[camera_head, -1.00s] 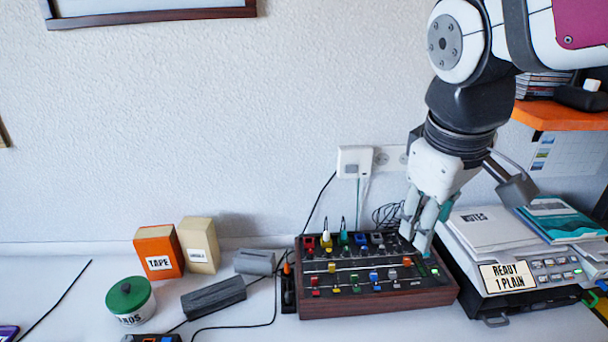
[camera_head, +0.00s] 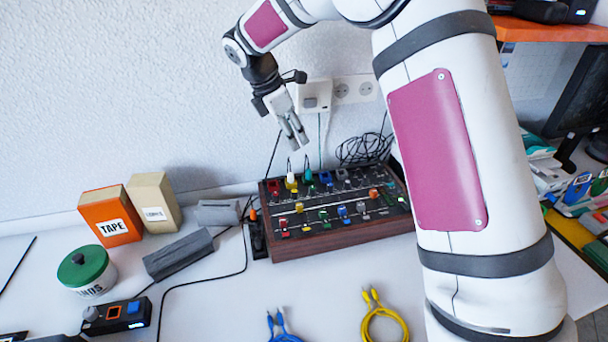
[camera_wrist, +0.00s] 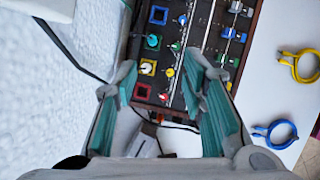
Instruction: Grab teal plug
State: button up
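The teal plug (camera_head: 308,175) stands upright at the back row of the dark mixer (camera_head: 335,230), with a thin cable from its top. It also shows in the wrist view (camera_wrist: 152,41), ahead of my fingers and left of centre. A plug with a white top and yellow base (camera_head: 291,181) stands just left of it. My gripper (camera_head: 296,142) points down, above and slightly left of the teal plug, clear of it. In the wrist view my two teal-padded fingers (camera_wrist: 160,82) are spread apart with nothing between them.
A white wall adapter (camera_head: 314,96) and hanging cables are close behind the mixer. Coloured knobs and sliders crowd its top. Yellow (camera_head: 383,322) and blue (camera_head: 281,328) cable coils lie in front. An orange tape box (camera_head: 109,217) and green-lidded jar (camera_head: 88,271) stand left.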

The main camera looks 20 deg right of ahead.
jog(key=w+f, duration=0.1)
jog(key=f, duration=0.1)
send_over(307, 170)
jog(key=s+a, duration=0.1)
jog(key=a, duration=0.1)
jog(key=shift+n, duration=0.3)
notch_tip(307, 170, down, 7)
jog(key=shift+f, duration=0.1)
jog(key=shift+x, duration=2.65)
jog(key=shift+w, duration=0.2)
jog(key=shift+c, duration=0.3)
grip_shut()
